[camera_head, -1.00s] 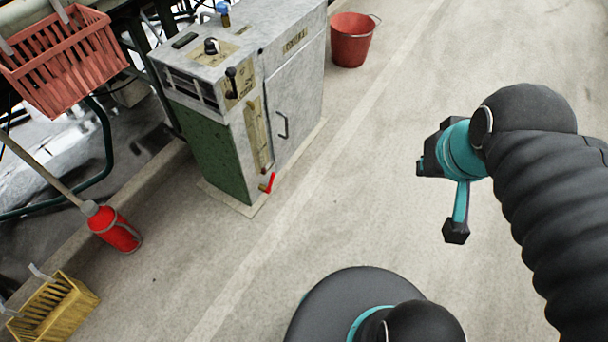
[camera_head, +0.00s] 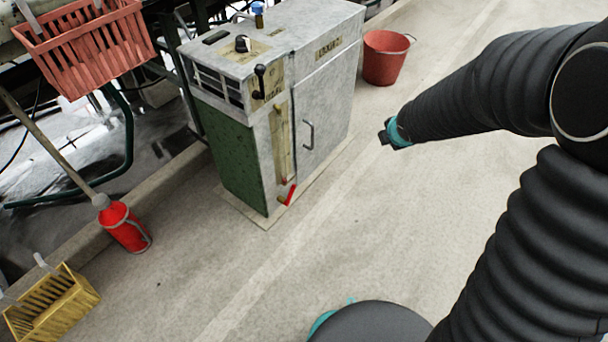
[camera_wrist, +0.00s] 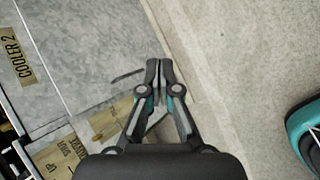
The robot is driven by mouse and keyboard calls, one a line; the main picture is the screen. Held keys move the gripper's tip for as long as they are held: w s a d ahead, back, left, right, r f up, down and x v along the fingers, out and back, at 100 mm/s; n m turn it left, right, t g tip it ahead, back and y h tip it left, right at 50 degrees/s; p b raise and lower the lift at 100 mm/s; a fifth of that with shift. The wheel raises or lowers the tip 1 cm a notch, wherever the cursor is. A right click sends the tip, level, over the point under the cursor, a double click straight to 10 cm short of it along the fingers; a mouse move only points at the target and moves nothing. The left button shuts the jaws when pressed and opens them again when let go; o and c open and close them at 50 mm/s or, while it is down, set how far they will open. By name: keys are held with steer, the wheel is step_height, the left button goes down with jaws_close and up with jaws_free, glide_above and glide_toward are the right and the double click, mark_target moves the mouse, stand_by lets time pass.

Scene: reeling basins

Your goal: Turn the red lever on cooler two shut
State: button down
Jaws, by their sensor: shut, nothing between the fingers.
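The cooler (camera_head: 318,95) is a grey cabinet with a green side panel, standing left of centre in the head view. Its red lever (camera_head: 289,194) sticks out slantwise low on the front, near the floor. In the wrist view a tag on the cooler (camera_wrist: 85,60) reads COOLER 2; the red lever does not show there. My gripper (camera_wrist: 159,62) is shut and empty in the wrist view, its tips in front of the cabinet face near the handle. In the head view only a small teal and black part of my gripper (camera_head: 387,135) shows, right of the cooler, apart from the lever.
A red bucket (camera_head: 384,62) stands on the floor behind the cooler. A red basket (camera_head: 90,50) hangs at upper left. A red cylinder on a pole (camera_head: 124,228) and a yellow basket (camera_head: 50,308) are at lower left. The floor (camera_head: 330,255) before the cooler is clear.

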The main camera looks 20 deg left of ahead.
steer(key=w+a+f+n+g+y+b, duration=0.1)
steer(key=a+f+n, duration=0.3)
steer(key=f, duration=0.3)
steer(key=w+a+f+n+y+b, duration=0.1)
steer(key=a+f+n+y, duration=0.1)
steer(key=a+f+n, duration=0.3)
steer(key=n+g+y+b, duration=0.3)
steer(key=n, duration=0.5)
glide_toward(290, 194)
step_height(290, 194, down, 4)
steer(key=s, duration=0.1)
steer(key=w+a, duration=0.3)
steer(key=shift+f+p, duration=0.3)
steer(key=shift+f, duration=0.1)
